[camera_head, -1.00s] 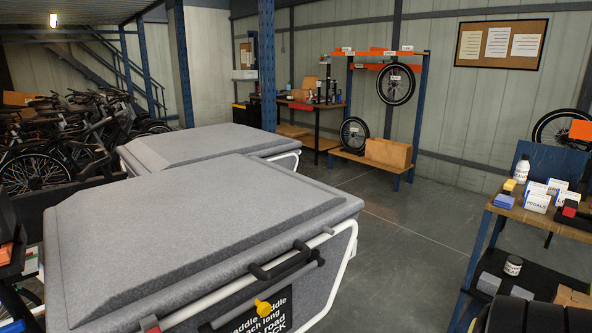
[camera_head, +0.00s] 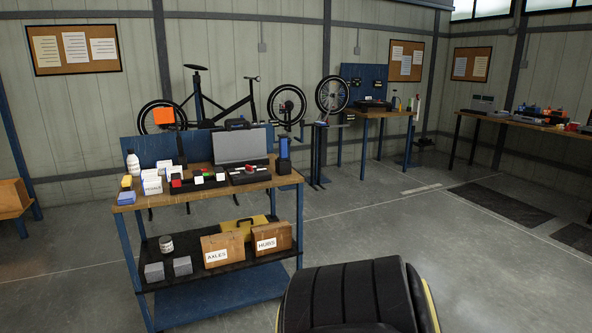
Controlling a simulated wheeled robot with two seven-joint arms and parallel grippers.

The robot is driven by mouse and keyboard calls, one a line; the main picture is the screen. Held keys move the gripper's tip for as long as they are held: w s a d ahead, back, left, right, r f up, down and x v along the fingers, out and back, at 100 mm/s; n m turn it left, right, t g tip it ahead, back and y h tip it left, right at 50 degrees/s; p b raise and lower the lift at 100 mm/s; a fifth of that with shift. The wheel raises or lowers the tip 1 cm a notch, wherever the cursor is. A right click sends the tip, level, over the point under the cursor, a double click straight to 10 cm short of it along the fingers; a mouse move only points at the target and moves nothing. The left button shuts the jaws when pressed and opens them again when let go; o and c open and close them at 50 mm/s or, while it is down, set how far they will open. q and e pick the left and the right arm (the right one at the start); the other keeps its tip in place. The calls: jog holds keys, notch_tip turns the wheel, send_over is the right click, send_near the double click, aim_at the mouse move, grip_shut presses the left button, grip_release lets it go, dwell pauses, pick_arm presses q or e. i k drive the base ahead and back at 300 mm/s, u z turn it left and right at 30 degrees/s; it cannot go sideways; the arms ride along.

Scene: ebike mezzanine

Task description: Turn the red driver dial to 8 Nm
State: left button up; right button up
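A workbench (camera_head: 225,190) with a blue back panel stands at the left-middle. On its top, a black tray (camera_head: 207,184) holds several small items, with a red one (camera_head: 176,179) at its left end. A second dark tray (camera_head: 250,176) with small tools, one of them partly red, lies in front of a grey panel. I cannot tell whether any of these is the red driver, and no dial can be made out at this size. Neither of my grippers is in view.
The bench's lower shelf holds boxes marked AXLES (camera_head: 222,250) and HUBS (camera_head: 271,239). A bike (camera_head: 215,105) stands behind. Further tables stand at the back (camera_head: 385,115) and right (camera_head: 530,122). The floor (camera_head: 400,225) right of the bench is clear.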

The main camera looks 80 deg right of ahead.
aim_at(249, 169)
jog(key=z, duration=2.35)
jog(key=i, duration=2.95)
jog(key=u, duration=0.7)
